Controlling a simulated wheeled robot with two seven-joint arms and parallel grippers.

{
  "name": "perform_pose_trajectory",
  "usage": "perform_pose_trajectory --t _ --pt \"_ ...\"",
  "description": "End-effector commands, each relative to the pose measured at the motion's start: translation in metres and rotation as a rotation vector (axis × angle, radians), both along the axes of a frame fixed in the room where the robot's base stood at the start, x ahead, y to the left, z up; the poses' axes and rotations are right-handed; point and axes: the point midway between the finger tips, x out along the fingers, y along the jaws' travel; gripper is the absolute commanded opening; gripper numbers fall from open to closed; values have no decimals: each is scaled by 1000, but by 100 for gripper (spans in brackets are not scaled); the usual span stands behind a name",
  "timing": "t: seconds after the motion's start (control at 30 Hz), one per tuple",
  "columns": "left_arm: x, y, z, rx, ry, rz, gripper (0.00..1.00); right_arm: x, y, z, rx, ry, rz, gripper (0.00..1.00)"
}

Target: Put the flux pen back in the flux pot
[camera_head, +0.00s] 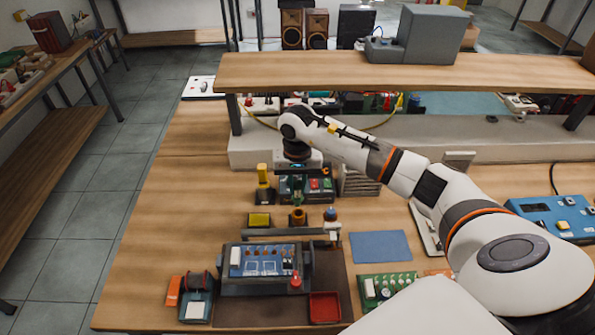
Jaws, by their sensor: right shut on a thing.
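My right arm comes in from the right across the table, and its wrist points down over the workbench. My right gripper (302,176) is small and partly hidden by the wrist. It is shut on a thin upright thing, apparently the flux pen (299,196). The pen's lower end is at or just over a small brown-gold pot (298,216), apparently the flux pot, behind the circuit board holder. I cannot tell whether the tip is inside the pot or above it. My left gripper is not in view.
A small bottle with an orange and blue top (330,216) stands close right of the pot. A yellow sponge tray (260,220) and a yellow-handled tool in a stand (264,184) are at left. The board holder (265,270) is in front; a shelf (400,72) spans behind.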

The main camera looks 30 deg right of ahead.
Motion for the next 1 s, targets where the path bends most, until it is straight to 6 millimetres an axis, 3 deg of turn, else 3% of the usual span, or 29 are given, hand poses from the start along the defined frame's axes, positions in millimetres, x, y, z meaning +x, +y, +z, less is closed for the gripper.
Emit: perform_pose_trajectory --t 0.1,0.27,0.53,0.73,1.0 --pt "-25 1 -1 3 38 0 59 0 0 -3 1 -1 -2 1" --pt "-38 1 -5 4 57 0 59 0 0 -9 1 0 -2 1" --pt "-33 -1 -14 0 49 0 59 -1 1 -28 1 2 -2 1" --pt "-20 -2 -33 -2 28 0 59 0 0 -44 -1 -1 -2 1" --pt "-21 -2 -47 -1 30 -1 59 0 0 -57 -1 -1 -1 1"
